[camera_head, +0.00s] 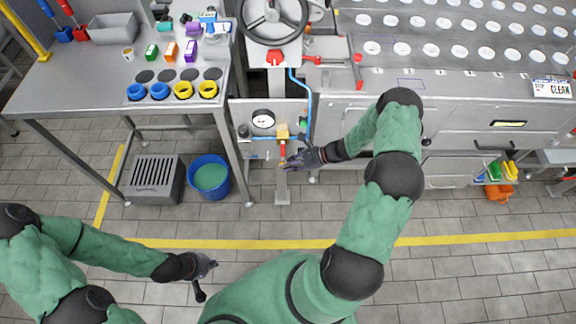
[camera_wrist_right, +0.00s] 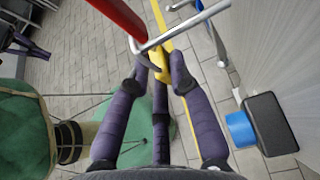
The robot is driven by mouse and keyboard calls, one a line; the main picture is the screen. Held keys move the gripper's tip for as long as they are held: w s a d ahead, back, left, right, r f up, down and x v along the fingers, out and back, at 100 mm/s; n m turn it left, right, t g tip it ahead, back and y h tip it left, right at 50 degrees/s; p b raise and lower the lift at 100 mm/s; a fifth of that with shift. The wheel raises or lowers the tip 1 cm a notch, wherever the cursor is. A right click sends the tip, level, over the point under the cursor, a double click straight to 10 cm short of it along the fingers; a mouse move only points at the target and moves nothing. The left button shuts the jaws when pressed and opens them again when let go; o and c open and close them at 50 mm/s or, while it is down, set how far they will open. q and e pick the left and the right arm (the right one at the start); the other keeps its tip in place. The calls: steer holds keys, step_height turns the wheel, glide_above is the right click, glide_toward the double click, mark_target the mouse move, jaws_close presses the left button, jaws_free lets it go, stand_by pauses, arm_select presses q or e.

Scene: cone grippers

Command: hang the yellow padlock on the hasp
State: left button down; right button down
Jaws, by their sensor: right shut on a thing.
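The yellow padlock (camera_wrist_right: 180,74) is between the fingertips of my right gripper (camera_wrist_right: 163,78) in the right wrist view. The fingers partly hide it. A silver bar (camera_wrist_right: 182,26) crosses just above it, beside the end of a red handle (camera_wrist_right: 118,14). I cannot tell whether the bar is the hasp or the shackle, or whether padlock and hasp touch. In the head view my right gripper (camera_head: 291,161) is just below a red and yellow fitting (camera_head: 283,146) on a post. My left gripper (camera_head: 206,265) is over the floor, away from the fitting; its finger opening is unclear.
A steel bench (camera_head: 60,95) with cups and coloured rings stands left. A blue bucket (camera_head: 209,177) and a grey slotted box (camera_head: 155,180) are on the floor. A steering wheel (camera_head: 272,18), gauge (camera_head: 263,119) and blue hose (camera_head: 308,95) surround the post. The floor in front is clear.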

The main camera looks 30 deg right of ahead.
steer(key=shift+w+d, duration=0.25)
steer(key=shift+d, duration=0.05)
steer(key=c, duration=1)
jaws_free()
steer(key=shift+c, duration=0.2)
steer(key=shift+d, duration=0.1)
steer(key=v, duration=1.1)
steer(key=shift+s+r, duration=0.25)
steer(key=shift+s, duration=0.2)
